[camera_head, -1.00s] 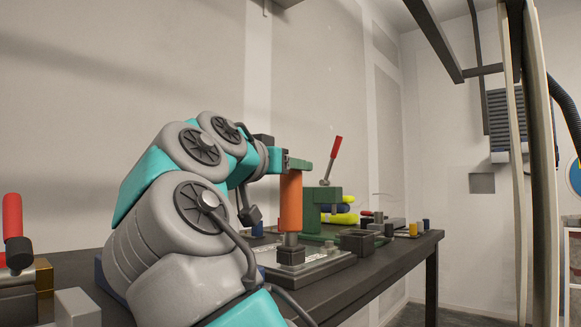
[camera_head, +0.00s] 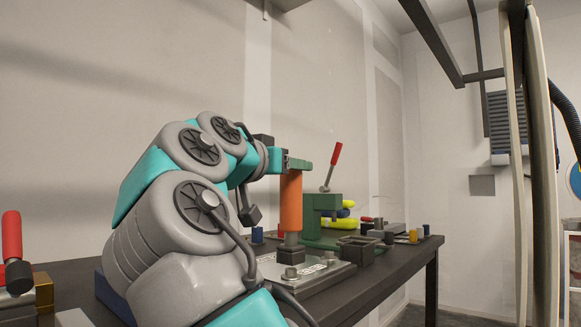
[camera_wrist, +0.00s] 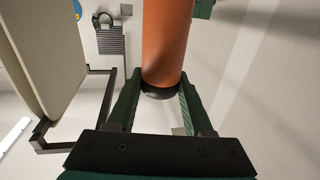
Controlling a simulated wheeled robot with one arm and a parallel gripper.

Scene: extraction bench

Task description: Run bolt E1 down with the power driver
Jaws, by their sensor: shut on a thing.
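My gripper (camera_head: 297,164) is shut on the upper part of the orange power driver (camera_head: 291,203), which hangs upright below it. In the wrist view the orange body (camera_wrist: 167,40) sits between the two green fingers, its dark end facing me. The driver's grey collar and dark socket point down over the light metal plate (camera_head: 318,272) on the bench. A bolt head (camera_head: 290,272) shows on the plate just under the socket. The socket seems a little above it, but I cannot tell the exact gap. I cannot read the bolt labels.
A green clamp-like stand (camera_head: 322,212) with a red-handled lever (camera_head: 334,165) rises behind the driver. A dark open box (camera_head: 358,249) sits right of it. Small blue and yellow pieces (camera_head: 414,236) stand near the bench's (camera_head: 395,276) right end. A red-handled item (camera_head: 12,240) is at left.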

